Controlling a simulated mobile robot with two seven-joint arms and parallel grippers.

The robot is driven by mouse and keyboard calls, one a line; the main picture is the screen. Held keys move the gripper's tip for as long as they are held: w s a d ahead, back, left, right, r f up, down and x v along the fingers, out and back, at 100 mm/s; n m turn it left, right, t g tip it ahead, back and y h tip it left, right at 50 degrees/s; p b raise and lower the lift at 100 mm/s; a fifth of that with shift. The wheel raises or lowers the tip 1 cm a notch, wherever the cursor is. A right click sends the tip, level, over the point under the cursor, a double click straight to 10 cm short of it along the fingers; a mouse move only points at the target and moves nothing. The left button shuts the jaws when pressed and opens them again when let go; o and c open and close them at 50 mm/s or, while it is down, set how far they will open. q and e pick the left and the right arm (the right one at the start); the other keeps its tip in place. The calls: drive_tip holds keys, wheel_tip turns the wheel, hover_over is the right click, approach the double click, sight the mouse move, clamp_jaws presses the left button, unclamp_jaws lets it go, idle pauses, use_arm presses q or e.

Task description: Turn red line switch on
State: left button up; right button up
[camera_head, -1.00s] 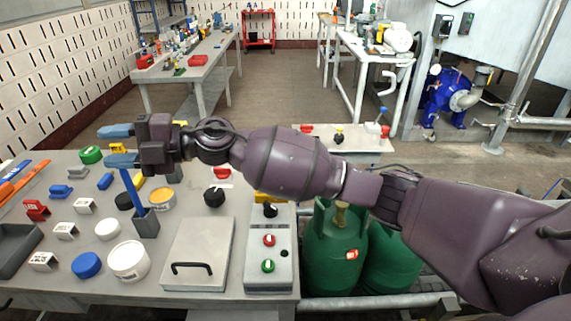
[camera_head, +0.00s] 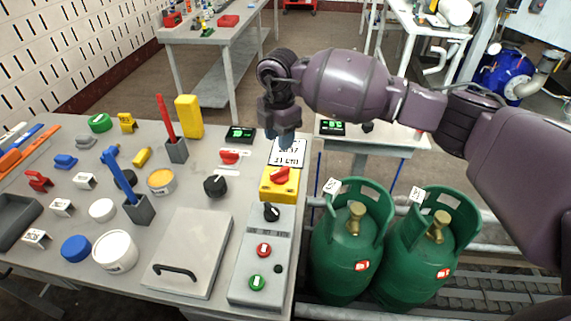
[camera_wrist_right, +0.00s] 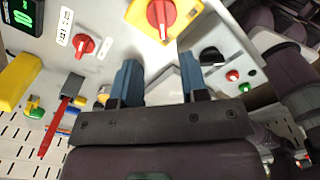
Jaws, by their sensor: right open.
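Two red rotary switches show. One red switch (camera_head: 229,157) sits on the table top beside a white label; it also shows in the right wrist view (camera_wrist_right: 83,45). The other red knob (camera_head: 280,177) is on a yellow box (camera_head: 279,190) near the table's right edge; the knob shows at the top of the right wrist view (camera_wrist_right: 161,15). I cannot tell which is the red line switch. My right gripper (camera_head: 280,141) points down beyond the yellow box, above a white label card. Its blue fingers (camera_wrist_right: 159,68) are apart and empty. My left gripper is not in view.
A grey control box (camera_head: 262,262) with a black knob (camera_head: 272,212) and red and green buttons stands in front of the yellow box. A black knob (camera_head: 214,186) and a yellow block (camera_head: 189,116) are to the left. Green gas cylinders (camera_head: 349,245) stand off the right edge.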

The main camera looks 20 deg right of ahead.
sight(280, 170)
drive_tip(key=shift+m, duration=0.4)
wheel_tip(280, 170, down, 11)
drive_tip(key=shift+s+r+b, duration=0.1)
drive_tip(key=shift+b, duration=0.8)
clamp_jaws()
